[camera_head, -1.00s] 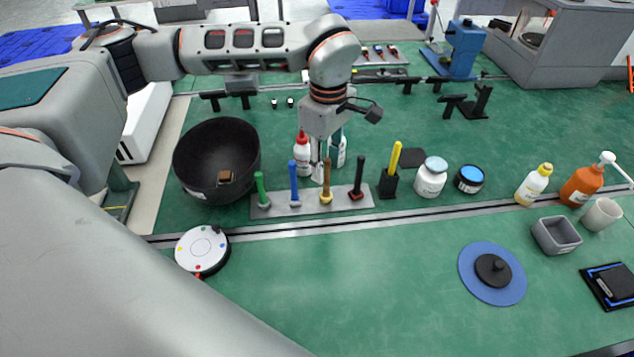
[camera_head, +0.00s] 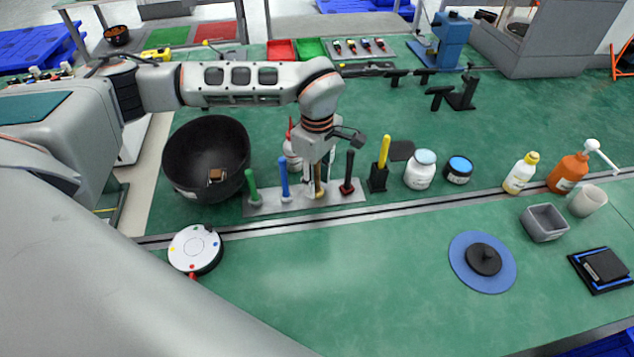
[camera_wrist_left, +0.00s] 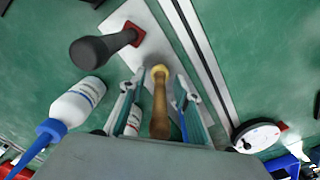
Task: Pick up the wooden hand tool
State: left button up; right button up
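The wooden hand tool (camera_head: 319,184), with a brown handle and a yellow collar, stands upright in the grey rack plate (camera_head: 301,202) between the blue-handled and black-handled tools. It also shows in the left wrist view (camera_wrist_left: 160,106), its handle pointing toward the camera. My left gripper (camera_head: 316,182) is lowered over it. In the left wrist view, the two fingers (camera_wrist_left: 158,100) are open on either side of the handle, with gaps visible at both sides. In the head view, the gripper hides part of the handle. My right gripper is not in view.
A blue-handled tool (camera_head: 284,180) and a black-handled tool (camera_head: 348,175) stand close on either side. A green-handled tool (camera_head: 252,190) and a black bowl (camera_head: 207,150) are farther left. A bottle (camera_wrist_left: 77,103) stands near the gripper. The front bench is mostly clear.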

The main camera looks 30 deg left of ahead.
pick_arm(q)
grip_shut()
jog(key=shift+r, duration=0.1)
notch_tip(320, 180, up, 20)
dwell(0.5)
